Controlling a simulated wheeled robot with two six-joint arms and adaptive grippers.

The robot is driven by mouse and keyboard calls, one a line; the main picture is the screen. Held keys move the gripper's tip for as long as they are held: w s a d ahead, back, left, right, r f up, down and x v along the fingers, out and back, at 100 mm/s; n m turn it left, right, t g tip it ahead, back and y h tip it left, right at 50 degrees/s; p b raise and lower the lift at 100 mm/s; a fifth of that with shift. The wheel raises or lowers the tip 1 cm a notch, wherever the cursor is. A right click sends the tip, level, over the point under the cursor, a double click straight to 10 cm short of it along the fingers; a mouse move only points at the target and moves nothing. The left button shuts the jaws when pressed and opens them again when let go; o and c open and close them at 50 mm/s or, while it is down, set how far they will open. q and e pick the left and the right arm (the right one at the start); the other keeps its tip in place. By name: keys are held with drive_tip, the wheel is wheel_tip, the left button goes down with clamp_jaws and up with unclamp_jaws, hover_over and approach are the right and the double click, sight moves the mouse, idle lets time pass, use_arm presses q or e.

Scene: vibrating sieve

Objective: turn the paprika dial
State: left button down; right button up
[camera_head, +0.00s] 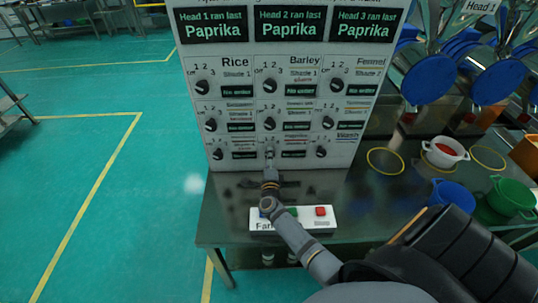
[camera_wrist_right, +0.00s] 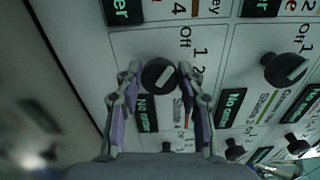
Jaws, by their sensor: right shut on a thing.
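A white control panel (camera_head: 230,60) carries rows of black round dials. My right gripper (camera_head: 269,158) reaches the bottom-row middle dial, mostly hidden by the gripper in the head view. Its small reddish label is too blurred to read for sure. In the wrist view this black dial (camera_wrist_right: 158,75) sits between the two fingertips of my right gripper (camera_wrist_right: 158,80), which is shut on it. The pointer mark on the dial is hard to make out. "Off" and numbers are printed beside it. My left gripper is not in view.
A steel table (camera_head: 220,200) holds the panel. A white button box (camera_head: 325,226) with a red button stands in front of the panel, below my right arm. White (camera_head: 445,152), blue (camera_head: 452,197) and green (camera_head: 513,195) bowls stand at right. Neighbouring dials (camera_wrist_right: 285,70) are close by.

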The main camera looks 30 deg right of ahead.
drive_tip(key=shift+n, duration=0.6)
drive_tip(key=o, duration=1.1)
drive_tip(key=shift+o, duration=0.2)
drive_tip(key=v, duration=1.2)
drive_tip(key=shift+d, duration=0.1)
